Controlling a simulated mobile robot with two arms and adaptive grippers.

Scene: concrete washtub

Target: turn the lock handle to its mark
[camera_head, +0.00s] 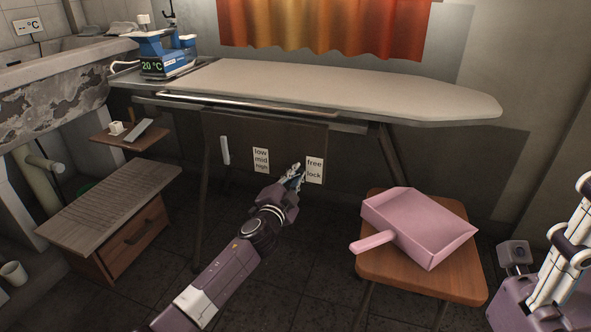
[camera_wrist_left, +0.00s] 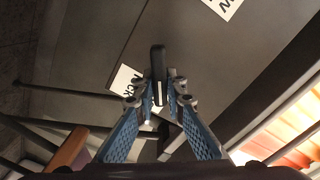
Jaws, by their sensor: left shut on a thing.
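In the head view my left gripper (camera_head: 296,174) is at the dark panel (camera_head: 237,185) under the ironing board, just left of the white label (camera_head: 314,170) reading "free" above "lock". In the left wrist view the left gripper's fingertips (camera_wrist_left: 158,92) are closed around the dark bar-shaped lock handle (camera_wrist_left: 158,62). Part of the handle sticks out beyond the tips. The lock label (camera_wrist_left: 126,84) is partly covered by the fingers in that view. The handle is hidden behind the gripper in the head view, so its angle against the marks is hard to tell there.
Another label (camera_head: 261,160) reads "low mid high", with a pale upright handle (camera_head: 225,150) to its left. The ironing board (camera_head: 350,90) overhangs the panel. A wooden stool (camera_head: 440,283) with a pink dustpan (camera_head: 418,228) stands right. A wooden cabinet (camera_head: 120,215) stands left.

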